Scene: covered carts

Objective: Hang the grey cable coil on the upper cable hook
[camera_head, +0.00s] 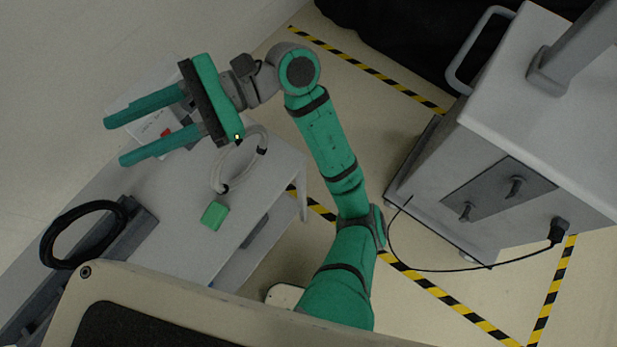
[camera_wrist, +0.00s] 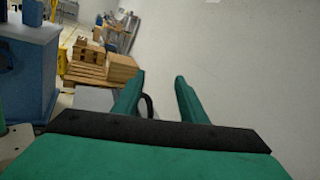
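The light grey cable coil (camera_head: 219,172), with dark ties, shows in the head view over the table top. Its upper end shows close beside my gripper's body; I cannot tell whether they touch. The fingers also show in the wrist view (camera_wrist: 160,77), with a dark curved strip (camera_wrist: 149,105) by the left one. On the grey cart's side panel are two cable hooks: one higher in the picture (camera_head: 514,187) and one lower (camera_head: 466,211). Both look empty.
A green block (camera_head: 214,214) and a white box with a red patch (camera_head: 153,127) are on the table (camera_head: 275,180). A black cable coil (camera_head: 47,243) lies at left. A black cable runs from a plug (camera_head: 558,230) on the cart (camera_head: 540,120). Striped tape marks the floor.

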